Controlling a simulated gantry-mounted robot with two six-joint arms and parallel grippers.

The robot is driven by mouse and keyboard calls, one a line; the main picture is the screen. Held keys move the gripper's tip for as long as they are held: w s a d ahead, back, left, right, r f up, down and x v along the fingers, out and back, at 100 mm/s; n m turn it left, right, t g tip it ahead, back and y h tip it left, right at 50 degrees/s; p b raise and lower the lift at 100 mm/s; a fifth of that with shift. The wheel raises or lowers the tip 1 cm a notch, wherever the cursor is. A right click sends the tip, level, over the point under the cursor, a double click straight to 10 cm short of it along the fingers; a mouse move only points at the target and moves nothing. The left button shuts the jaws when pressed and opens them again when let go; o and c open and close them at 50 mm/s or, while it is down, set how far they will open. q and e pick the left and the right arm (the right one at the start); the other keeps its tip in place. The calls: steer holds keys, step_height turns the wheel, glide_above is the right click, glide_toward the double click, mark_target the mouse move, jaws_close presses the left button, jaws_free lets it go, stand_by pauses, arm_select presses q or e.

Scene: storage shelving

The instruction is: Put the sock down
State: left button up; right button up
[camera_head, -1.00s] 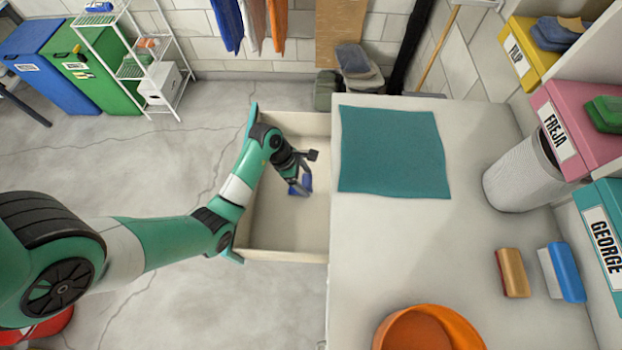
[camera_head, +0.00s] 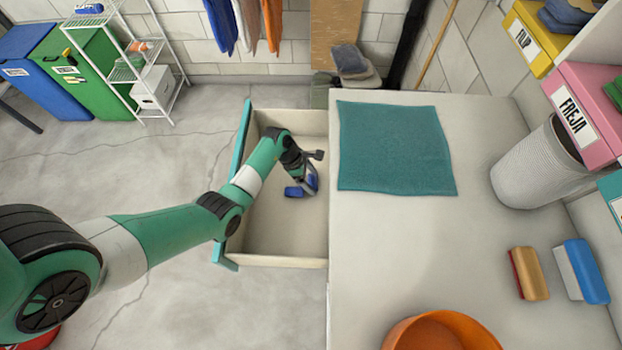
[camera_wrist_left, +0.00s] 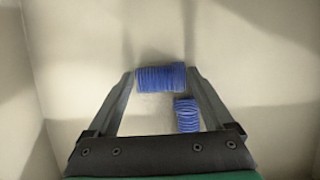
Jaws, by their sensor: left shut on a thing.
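My left gripper (camera_head: 305,186) is inside the open drawer (camera_head: 262,240). It is shut on a blue ribbed sock, which lies across between the two fingertips in the left wrist view (camera_wrist_left: 160,78). A second, smaller-looking blue ribbed piece (camera_wrist_left: 186,114) shows near the right finger in that view. In the head view two blue pieces show at the gripper, one at its fingers (camera_head: 312,182) and one just left of it (camera_head: 293,191). I cannot tell whether the held sock touches the drawer floor. My right gripper is not in view.
The drawer has pale walls and a teal front; its near part is bare. Right of it, the counter (camera_head: 390,260) holds a teal cloth (camera_head: 395,150), an orange bowl (camera_head: 440,335), two sponges or brushes (camera_head: 528,273) and a white basket (camera_head: 530,175). Labelled bins (camera_head: 590,115) stand at the right.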

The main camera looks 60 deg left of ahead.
arm_select(q)
steer(key=shift+f, duration=0.2)
steer(key=o, duration=1.1)
steer(key=shift+r, duration=0.1)
steer(key=shift+r, duration=0.35)
steer(key=p+v, duration=0.4)
steer(key=v, duration=0.7)
steer(key=shift+s+a+r+p, duration=0.1)
steer(key=shift+s+r+p, duration=0.05)
steer(key=shift+r+p, duration=0.15)
